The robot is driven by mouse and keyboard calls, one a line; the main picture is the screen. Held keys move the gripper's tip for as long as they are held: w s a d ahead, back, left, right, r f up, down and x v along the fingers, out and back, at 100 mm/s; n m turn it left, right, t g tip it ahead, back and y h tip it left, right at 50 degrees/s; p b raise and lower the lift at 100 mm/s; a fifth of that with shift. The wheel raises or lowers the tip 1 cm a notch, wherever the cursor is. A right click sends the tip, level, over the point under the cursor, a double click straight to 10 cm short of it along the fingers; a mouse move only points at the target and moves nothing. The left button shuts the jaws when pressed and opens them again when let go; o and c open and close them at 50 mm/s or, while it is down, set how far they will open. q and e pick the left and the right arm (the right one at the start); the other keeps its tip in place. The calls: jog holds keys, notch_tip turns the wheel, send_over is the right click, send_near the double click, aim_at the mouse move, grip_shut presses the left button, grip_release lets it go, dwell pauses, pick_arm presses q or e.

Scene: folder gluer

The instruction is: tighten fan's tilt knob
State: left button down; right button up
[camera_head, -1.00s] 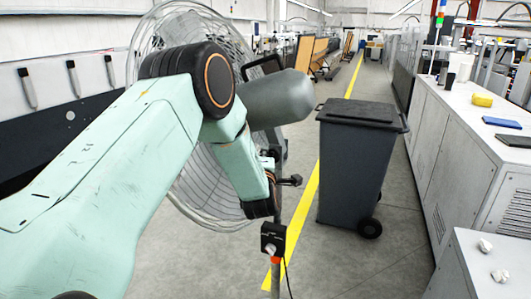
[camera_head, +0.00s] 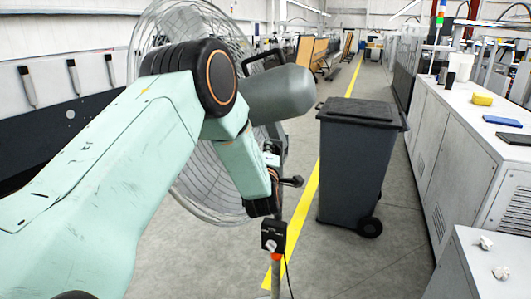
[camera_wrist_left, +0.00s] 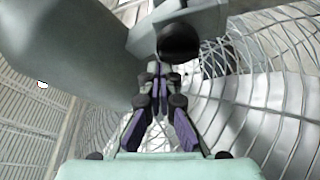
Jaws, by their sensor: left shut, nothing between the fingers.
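The fan's round wire cage (camera_head: 205,180) stands at the left in the head view, partly covered by my left arm. Its grey motor housing (camera_head: 280,95) shows beyond the arm. A small black knob (camera_head: 292,181) sticks out to the right below the housing. In the left wrist view the motor housing (camera_wrist_left: 75,50) is at the upper left, and a dark round knob (camera_wrist_left: 178,42) is just beyond the fingertips. My left gripper (camera_wrist_left: 158,78) is shut and empty, its tips close below that knob; whether they touch I cannot tell. My right gripper is out of view.
A fan switch box (camera_head: 273,236) sits on the stand below, with a cable. A dark wheeled bin (camera_head: 355,160) stands to the right of the fan. White machine cabinets (camera_head: 450,150) line the right side. Floor between them is clear.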

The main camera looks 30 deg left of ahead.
pick_arm(q)
jog(key=m+t+h+b, duration=0.1)
jog(key=m+b, duration=0.1)
jog(key=m, duration=0.3)
jog(key=d+m+t+h+b, duration=0.1)
jog(key=m+t+b, duration=0.1)
jog(key=m, duration=0.4)
jog(key=d+f+m+t+h+b, duration=0.1)
jog(key=m+h, duration=0.1)
jog(key=m, duration=0.4)
jog(key=shift+w+d+t+b, duration=0.15)
jog(key=shift+w+t+b, duration=0.2)
jog(key=shift+t+b, duration=0.05)
jog(key=shift+d, duration=0.1)
dwell(0.6)
